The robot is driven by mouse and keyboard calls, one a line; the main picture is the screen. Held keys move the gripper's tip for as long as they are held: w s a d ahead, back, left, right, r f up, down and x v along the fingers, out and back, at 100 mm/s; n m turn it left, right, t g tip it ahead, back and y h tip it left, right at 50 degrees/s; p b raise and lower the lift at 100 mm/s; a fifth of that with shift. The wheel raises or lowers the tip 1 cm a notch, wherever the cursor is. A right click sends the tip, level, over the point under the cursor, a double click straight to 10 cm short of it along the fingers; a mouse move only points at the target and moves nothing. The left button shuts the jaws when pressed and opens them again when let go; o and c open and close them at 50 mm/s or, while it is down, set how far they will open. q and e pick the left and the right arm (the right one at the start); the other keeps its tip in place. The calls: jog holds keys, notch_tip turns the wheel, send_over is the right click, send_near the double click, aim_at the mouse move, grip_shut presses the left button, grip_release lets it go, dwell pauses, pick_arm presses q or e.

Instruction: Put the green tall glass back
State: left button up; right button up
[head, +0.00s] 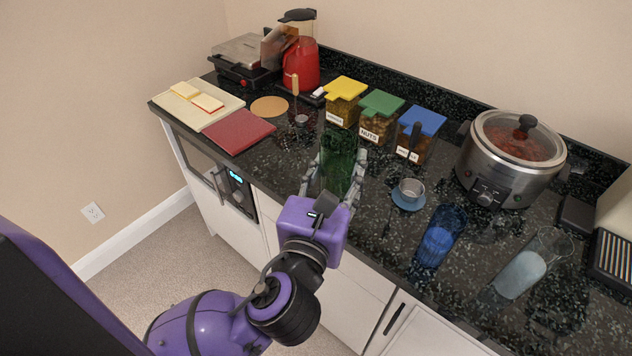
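The green tall glass (339,150) is upright at the front of the dark counter, in the middle of the head view. My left gripper (338,168) reaches it from the front, with one finger on each side of the glass. The fingers lie close along its sides; I cannot tell whether they press on it. The lower part of the glass is partly hidden by the gripper, so I cannot tell whether it rests on the counter. My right gripper is not in view.
Yellow, green and blue lidded containers (379,117) stand behind the glass. A small metal cup on a blue saucer (408,201), a blue glass (438,236), a glass of white liquid (527,270) and a slow cooker (510,160) stand right. Boards (237,131) lie left.

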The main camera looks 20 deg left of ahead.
pick_arm(q)
jog(key=w+a+f, duration=0.1)
jog(key=w+f, duration=0.3)
jog(key=w+a+f+b, duration=0.1)
jog(key=w+a+f, duration=0.1)
jog(key=w+f, duration=0.2)
jog(key=w+a+f+b, duration=0.1)
jog(key=w+a+f, duration=0.1)
jog(key=w+f, duration=0.2)
jog(key=shift+w+f, duration=0.3)
jog(key=shift+d+f, duration=0.1)
jog(key=shift+f, duration=0.15)
jog(key=shift+r, duration=0.15)
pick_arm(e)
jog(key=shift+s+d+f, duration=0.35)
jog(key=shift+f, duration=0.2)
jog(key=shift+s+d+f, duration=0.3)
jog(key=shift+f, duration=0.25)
pick_arm(q)
jog(key=shift+f, duration=0.2)
jog(key=o, duration=1.6)
jog(key=shift+c, duration=0.2)
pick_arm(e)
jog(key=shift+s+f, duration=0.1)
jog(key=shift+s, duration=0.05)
